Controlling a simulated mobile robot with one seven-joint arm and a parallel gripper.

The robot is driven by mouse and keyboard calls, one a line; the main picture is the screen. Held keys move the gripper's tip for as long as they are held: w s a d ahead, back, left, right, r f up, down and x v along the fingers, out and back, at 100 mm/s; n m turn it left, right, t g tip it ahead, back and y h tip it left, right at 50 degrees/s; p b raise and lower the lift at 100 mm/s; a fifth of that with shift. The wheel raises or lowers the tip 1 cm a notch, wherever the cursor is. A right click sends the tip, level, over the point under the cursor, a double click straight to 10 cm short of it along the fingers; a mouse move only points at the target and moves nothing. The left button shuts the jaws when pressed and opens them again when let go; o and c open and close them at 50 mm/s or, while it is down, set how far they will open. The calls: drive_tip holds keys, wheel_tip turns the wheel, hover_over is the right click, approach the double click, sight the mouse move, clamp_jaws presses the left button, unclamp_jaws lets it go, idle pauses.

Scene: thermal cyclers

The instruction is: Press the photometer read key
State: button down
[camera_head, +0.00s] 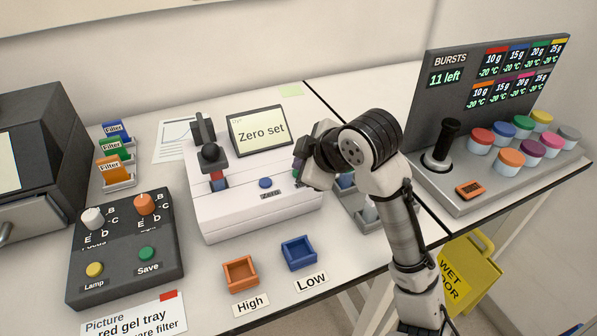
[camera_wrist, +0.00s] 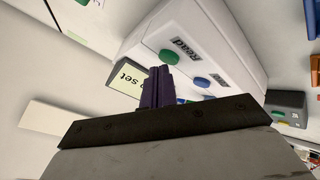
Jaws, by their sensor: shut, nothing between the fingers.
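The photometer (camera_head: 240,212) is a white box with a tilted screen (camera_head: 261,130) that reads "Zero set". A blue key (camera_head: 265,183) is on its front face. In the wrist view, a green key (camera_wrist: 167,57) sits beside the label "Read" (camera_wrist: 185,48), with the blue key (camera_wrist: 202,82) farther along the white face. My gripper (camera_head: 299,173) is shut and empty at the photometer's right end, and its wrist covers much of that end. In the wrist view its purple fingertips (camera_wrist: 160,74) appear close to the green key; I cannot tell whether they touch it.
A dark control box (camera_head: 125,245) with knobs and Lamp and Save buttons stands at left. Orange (camera_head: 240,272) and blue (camera_head: 299,252) trays sit in front. A BURSTS panel (camera_head: 490,75) with a black lever (camera_head: 446,140) and coloured jars is at right.

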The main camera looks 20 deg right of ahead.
drive_tip(key=shift+f+b, duration=0.4)
idle(0.4)
drive_tip(key=shift+r, duration=0.15)
drive_tip(key=shift+r+p, duration=0.6)
drive_tip(key=shift+r, duration=0.1)
wheel_tip(320, 180, up, 5)
drive_tip(key=p, duration=0.4)
idle(0.9)
